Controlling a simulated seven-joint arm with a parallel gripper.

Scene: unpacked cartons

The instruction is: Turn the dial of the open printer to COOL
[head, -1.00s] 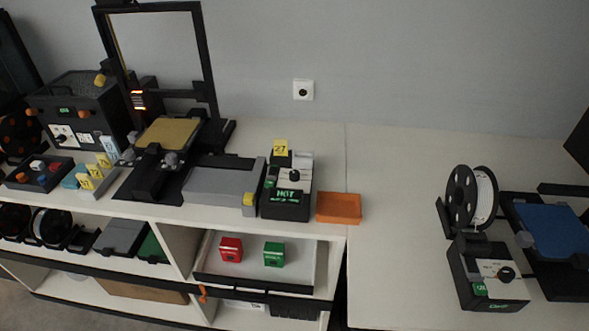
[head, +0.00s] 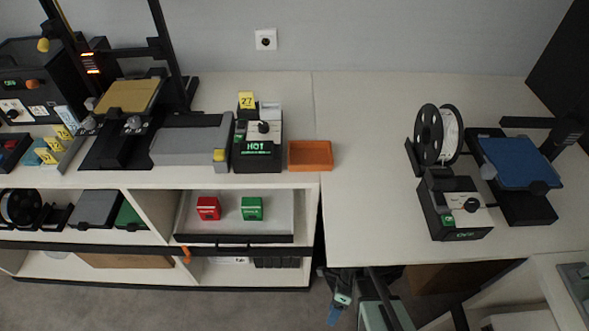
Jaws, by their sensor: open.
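A printer with an open black frame and a gold bed (head: 127,96) stands on the left part of the counter. To its right is a black control box (head: 258,155) whose green display reads HOT, with a black dial (head: 264,127) on its pale top panel. A second printer with a blue bed (head: 520,160) stands at the right. My gripper (head: 334,313) hangs low at the bottom centre, open, in front of the counter and apart from both dials.
An orange tray (head: 310,155) sits right of the HOT box. A filament spool (head: 438,135) stands behind the right control box. A red box (head: 208,208) and a green box (head: 252,208) lie on the shelf below. The counter between the orange tray and the spool is clear.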

